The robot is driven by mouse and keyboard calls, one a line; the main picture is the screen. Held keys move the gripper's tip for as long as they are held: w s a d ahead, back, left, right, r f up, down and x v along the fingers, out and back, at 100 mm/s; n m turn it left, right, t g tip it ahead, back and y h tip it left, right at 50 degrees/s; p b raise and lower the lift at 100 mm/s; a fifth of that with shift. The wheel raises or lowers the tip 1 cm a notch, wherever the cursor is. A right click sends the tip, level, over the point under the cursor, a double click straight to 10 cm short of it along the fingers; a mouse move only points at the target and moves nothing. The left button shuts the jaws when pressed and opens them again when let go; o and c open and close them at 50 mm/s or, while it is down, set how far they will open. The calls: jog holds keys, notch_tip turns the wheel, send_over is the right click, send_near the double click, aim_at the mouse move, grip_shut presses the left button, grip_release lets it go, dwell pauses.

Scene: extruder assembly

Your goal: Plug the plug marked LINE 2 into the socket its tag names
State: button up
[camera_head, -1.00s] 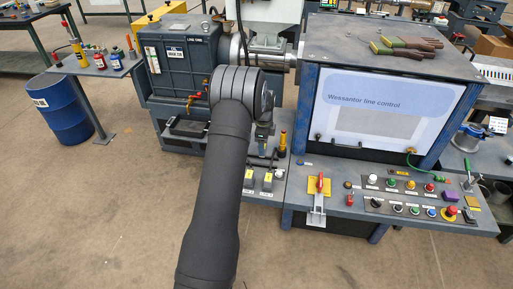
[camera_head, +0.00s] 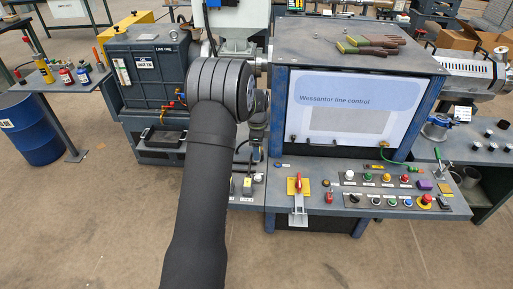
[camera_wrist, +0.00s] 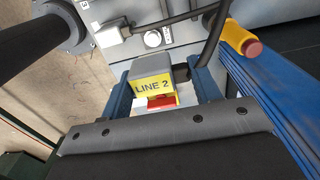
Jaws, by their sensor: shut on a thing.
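In the wrist view, a grey plug with a yellow tag reading LINE 2 (camera_wrist: 154,88) sits between the blue fingers of my gripper (camera_wrist: 163,82). My gripper is shut on it. A red part (camera_wrist: 162,101) shows just below the tag. A light grey panel (camera_wrist: 185,42) lies beyond the plug, with a round white fitting (camera_wrist: 152,39) on it. I cannot tell which socket the tag matches. In the head view my arm hides most of the gripper and the held plug.
In the wrist view, a dark cable (camera_wrist: 214,35) curves beside the plug, and a white connector (camera_wrist: 110,34) with a cable lies upper left. In the head view, another yellow-tagged piece (camera_head: 247,186) stands beside the control panel (camera_head: 350,207).

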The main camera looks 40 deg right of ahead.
jog(key=w+a+f, duration=0.1)
jog(key=w+a, duration=0.3)
jog(key=a, duration=0.5)
jog(key=w+a+f, duration=0.2)
jog(key=w+a, duration=0.1)
jog(key=a, duration=0.5)
jog(key=shift+w+a, duration=0.35)
jog(key=shift+a, duration=0.05)
jog(key=shift+f, duration=0.2)
jog(key=shift+f, duration=2.75)
jog(key=shift+f, duration=1)
jog(key=o, duration=1.1)
notch_tip(320, 180, up, 17)
jog(key=shift+r, duration=0.2)
